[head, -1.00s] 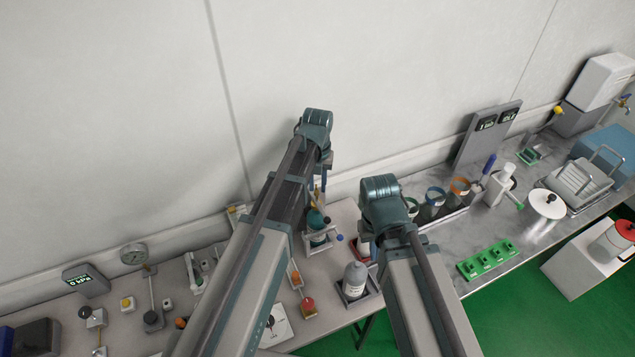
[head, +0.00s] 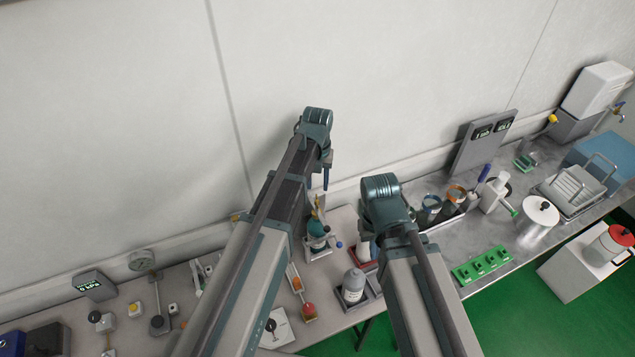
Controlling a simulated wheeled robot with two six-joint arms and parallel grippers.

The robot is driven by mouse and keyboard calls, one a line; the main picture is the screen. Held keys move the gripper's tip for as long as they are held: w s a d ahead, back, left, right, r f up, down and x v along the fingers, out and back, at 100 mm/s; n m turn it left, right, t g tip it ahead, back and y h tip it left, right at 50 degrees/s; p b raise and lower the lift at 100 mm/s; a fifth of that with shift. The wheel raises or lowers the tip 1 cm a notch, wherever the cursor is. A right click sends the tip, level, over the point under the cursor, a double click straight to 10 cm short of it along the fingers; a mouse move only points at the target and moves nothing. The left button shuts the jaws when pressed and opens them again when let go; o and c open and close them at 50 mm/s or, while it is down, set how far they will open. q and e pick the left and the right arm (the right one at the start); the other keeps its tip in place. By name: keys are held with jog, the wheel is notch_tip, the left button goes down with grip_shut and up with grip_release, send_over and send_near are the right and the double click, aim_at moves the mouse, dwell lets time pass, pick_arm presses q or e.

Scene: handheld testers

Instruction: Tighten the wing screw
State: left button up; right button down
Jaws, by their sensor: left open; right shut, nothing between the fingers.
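My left gripper (head: 326,179) hangs from its wrist near the wall, fingers pointing down. Its fingers are open and I see nothing held. Below it on the bench stands a small teal fixture (head: 316,229) in a pale frame, with a yellowish part on top. A small blue knob (head: 339,245) shows beside that frame. I cannot tell which small part is the wing screw. My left forearm covers part of the bench to the left of the fixture. My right wrist and forearm are to the right of the fixture; the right gripper's fingers are hidden behind them.

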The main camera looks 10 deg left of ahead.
notch_tip(320, 180, up, 9)
jog(key=p, duration=0.7)
jog(key=shift+p, duration=0.35)
jog(key=shift+f, duration=0.2)
